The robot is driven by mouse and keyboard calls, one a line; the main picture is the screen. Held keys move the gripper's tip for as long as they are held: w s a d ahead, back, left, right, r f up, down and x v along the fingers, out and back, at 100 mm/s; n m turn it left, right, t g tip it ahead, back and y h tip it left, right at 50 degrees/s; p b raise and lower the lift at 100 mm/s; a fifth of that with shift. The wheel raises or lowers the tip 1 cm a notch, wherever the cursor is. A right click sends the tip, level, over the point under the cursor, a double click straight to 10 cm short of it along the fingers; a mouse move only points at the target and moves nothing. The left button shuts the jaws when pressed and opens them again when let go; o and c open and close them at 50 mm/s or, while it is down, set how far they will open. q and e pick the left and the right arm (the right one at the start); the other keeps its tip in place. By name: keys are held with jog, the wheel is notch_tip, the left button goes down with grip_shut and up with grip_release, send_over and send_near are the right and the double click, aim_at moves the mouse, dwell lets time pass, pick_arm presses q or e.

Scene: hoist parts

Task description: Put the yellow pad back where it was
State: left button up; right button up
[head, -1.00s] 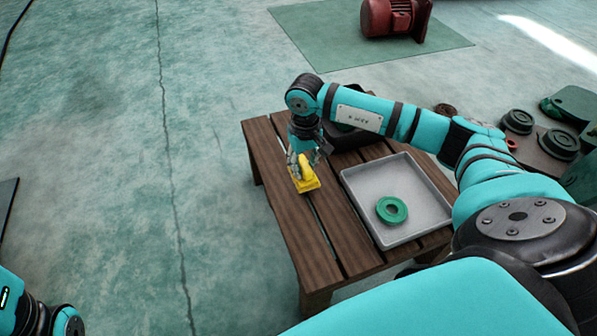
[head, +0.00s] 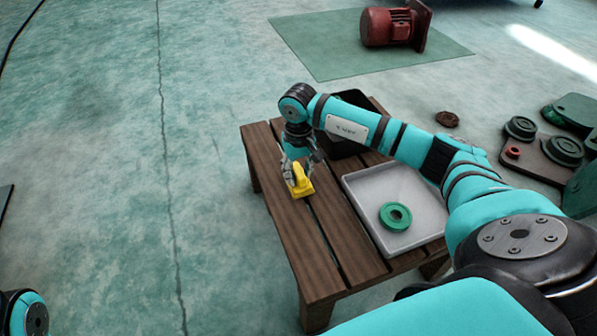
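The yellow pad (head: 301,187), a small block with a raised grip, is at the left part of the slatted wooden table (head: 318,257). My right gripper (head: 297,178) comes down over it from above and behind, with its fingers around the raised part. It appears shut on the pad, though the far finger is partly hidden. The pad is at or just above the slats; I cannot tell if it touches them. My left gripper is out of view; only a piece of my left arm shows at the lower left.
A grey tray (head: 362,206) with a green ring (head: 396,216) is on the table's right side. A black bin (head: 352,98) stands behind my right arm. A red motor (head: 391,26) sits on a green floor mat (head: 318,52). The table's left front slats are clear.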

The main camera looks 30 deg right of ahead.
jog(key=shift+o, duration=1.2)
